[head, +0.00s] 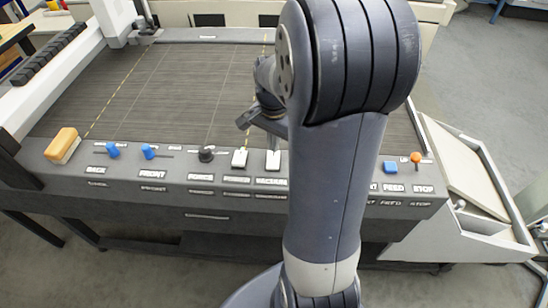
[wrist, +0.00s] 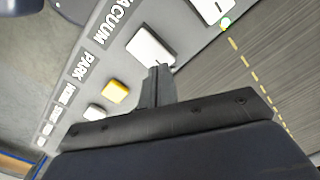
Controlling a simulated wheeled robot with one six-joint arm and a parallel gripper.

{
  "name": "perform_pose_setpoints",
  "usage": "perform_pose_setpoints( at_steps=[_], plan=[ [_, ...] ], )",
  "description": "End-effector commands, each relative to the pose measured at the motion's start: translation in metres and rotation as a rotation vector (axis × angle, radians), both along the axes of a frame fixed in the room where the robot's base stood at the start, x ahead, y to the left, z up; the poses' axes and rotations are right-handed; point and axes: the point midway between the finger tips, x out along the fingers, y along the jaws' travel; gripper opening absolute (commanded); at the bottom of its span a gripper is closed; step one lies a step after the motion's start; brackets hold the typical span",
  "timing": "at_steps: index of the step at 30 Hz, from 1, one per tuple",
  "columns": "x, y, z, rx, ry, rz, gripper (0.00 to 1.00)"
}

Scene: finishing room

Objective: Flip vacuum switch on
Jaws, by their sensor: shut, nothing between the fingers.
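The vacuum switch (wrist: 152,46) is a white rocker beside the VACUUM label (wrist: 117,18) in the wrist view. In the head view the vacuum switch (head: 272,161) stands on the front panel, just left of my arm. My gripper (wrist: 159,72) is shut and empty, its fingertips close to the switch's lower right edge in the wrist view. I cannot tell whether they touch it. In the head view my gripper is low over the panel's back edge, partly hidden by my arm. No lit lamp shows beside the vacuum switch.
Another white rocker (wrist: 212,8) with a green lamp (wrist: 226,22) sits beside it. A yellow button (wrist: 115,91) is by the PARK label. Blue knobs (head: 149,152), a black knob (head: 206,154), a sanding block (head: 63,146) and an orange stop button (head: 416,158) line the panel.

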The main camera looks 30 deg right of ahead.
Motion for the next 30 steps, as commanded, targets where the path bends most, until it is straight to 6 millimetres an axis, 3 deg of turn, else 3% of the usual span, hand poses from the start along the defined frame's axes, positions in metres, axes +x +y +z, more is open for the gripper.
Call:
perform_pose_setpoints(
  at_steps=[30],
  plan=[
    [0.0, 0.0, -0.016, 0.0, 0.0, 0.0, 0.0]
  ],
)
